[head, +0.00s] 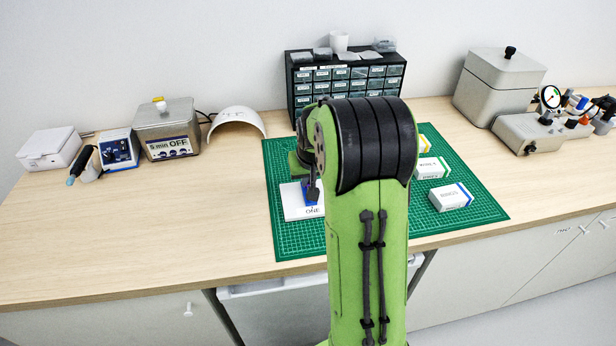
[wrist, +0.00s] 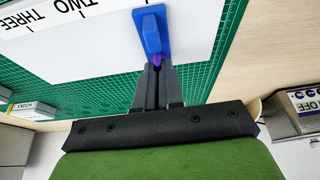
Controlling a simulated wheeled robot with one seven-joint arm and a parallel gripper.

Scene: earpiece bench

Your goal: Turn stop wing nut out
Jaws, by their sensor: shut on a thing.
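The blue stop (wrist: 150,22) stands on a white board (wrist: 95,50), at the board's edge in the wrist view. A small purple piece, which I take to be the wing nut (wrist: 157,60), shows at the blue stop's near end, between my fingertips. My gripper (wrist: 158,68) is shut on it; the dark fingers hide most of it. In the head view my arm covers much of the work area. There the white board (head: 292,208) and a bit of the blue stop (head: 311,197) show left of my arm, with my gripper (head: 312,192) over them.
The board lies on a green cutting mat (head: 290,242). Small white boxes (head: 450,197) stand right of my arm. A drawer cabinet (head: 345,80) is behind. A grey box marked OFF (head: 168,130) stands back left. The bench at left front is clear.

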